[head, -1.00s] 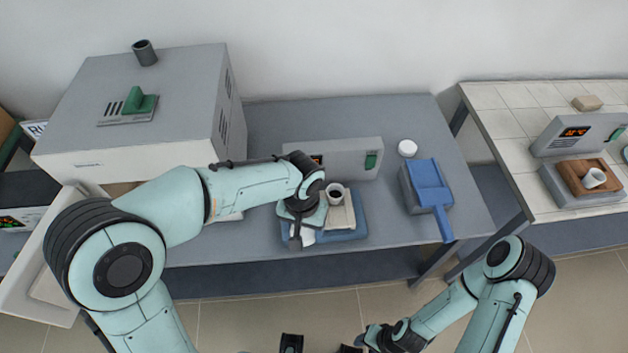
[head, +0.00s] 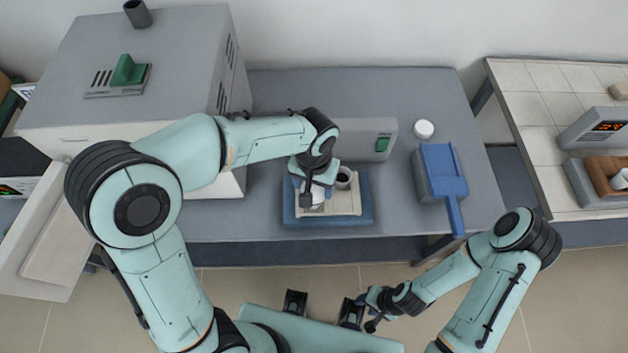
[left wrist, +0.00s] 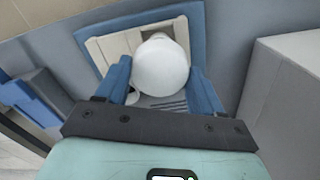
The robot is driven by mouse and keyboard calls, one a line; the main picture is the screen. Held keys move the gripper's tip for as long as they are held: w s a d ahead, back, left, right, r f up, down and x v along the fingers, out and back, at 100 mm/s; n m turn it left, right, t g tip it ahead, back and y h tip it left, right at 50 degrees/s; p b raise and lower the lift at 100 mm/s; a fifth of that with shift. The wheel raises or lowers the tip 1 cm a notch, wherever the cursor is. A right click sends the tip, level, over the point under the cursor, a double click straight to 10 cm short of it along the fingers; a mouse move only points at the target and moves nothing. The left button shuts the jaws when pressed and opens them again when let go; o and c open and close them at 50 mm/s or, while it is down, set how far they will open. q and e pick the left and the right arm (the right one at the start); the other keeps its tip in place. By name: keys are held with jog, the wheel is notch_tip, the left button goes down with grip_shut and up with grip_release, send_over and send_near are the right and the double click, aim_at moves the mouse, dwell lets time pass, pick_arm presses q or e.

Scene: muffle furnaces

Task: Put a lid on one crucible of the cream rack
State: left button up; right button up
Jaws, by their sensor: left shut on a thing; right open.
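The cream rack (head: 345,208) lies on a blue tray (head: 362,217) on the grey bench; it also shows in the left wrist view (left wrist: 105,52). A dark-mouthed crucible (head: 344,175) stands in it, just right of my left gripper (head: 312,197). My left gripper is shut on a round white lid (left wrist: 162,68), seen between its blue fingers in the left wrist view. The lid is over the rack and hides what is under it; I cannot tell whether it touches a crucible. My right gripper (head: 368,312) is open, away from the bench front.
A grey controller (head: 365,140) stands behind the rack. A tiled bench (head: 540,120) is at the right.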

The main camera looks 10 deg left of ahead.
pick_arm(q)
jog(key=shift+f+b, duration=1.2)
jog(key=shift+f, duration=0.75)
pick_arm(e)
jog(key=shift+s+f, duration=0.35)
jog(key=shift+f, duration=0.4)
jog(key=shift+s+f, duration=0.35)
jog(key=shift+f, duration=0.4)
pick_arm(q)
jog(key=o, duration=1.1)
jog(key=shift+o, duration=0.2)
jog(key=shift+r+p, duration=1.1)
jog(key=shift+r, duration=0.55)
pick_arm(e)
jog(key=shift+w+r, duration=0.3)
jog(key=shift+r, duration=0.3)
jog(key=shift+w+r, duration=0.25)
jog(key=shift+r, duration=0.35)
pick_arm(q)
jog(key=shift+r, duration=0.2)
jog(key=shift+r+p, duration=1.4)
jog(key=shift+r, duration=0.8)
pick_arm(e)
jog(key=w+r, duration=0.2)
jog(key=r, duration=0.1)
jog(key=shift+w+r, duration=0.15)
jog(key=shift+r, duration=0.1)
